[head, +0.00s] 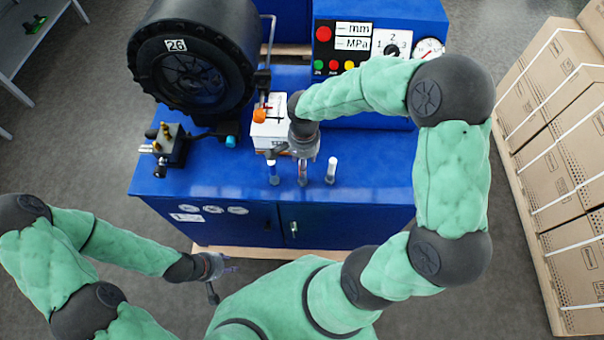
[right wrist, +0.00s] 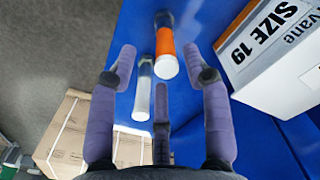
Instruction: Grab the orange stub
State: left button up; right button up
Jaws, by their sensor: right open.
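The orange stub (right wrist: 166,48) is a short upright cylinder with a white end and a dark base in the right wrist view. My right gripper (right wrist: 165,85) is open and empty, its three purple-grey fingers spread. The stub shows between the two upper fingers, apart from them. In the head view my right gripper (head: 303,150) hangs over the row of stubs and partly hides the middle one, which looks reddish. A white stub (right wrist: 143,85) stands beside the orange one, near the left finger. My left gripper (head: 222,272) is open and empty in front of the bench.
A white box marked SIZE 19 (right wrist: 280,50) stands close to the orange stub. Cardboard boxes (head: 560,170) stand at right.

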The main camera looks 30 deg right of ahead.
jog(key=shift+w+f, duration=0.15)
jog(key=shift+f, duration=0.35)
jog(key=f, duration=0.5)
jog(key=shift+w+d, duration=0.1)
jog(key=shift+w, duration=0.1)
grip_shut()
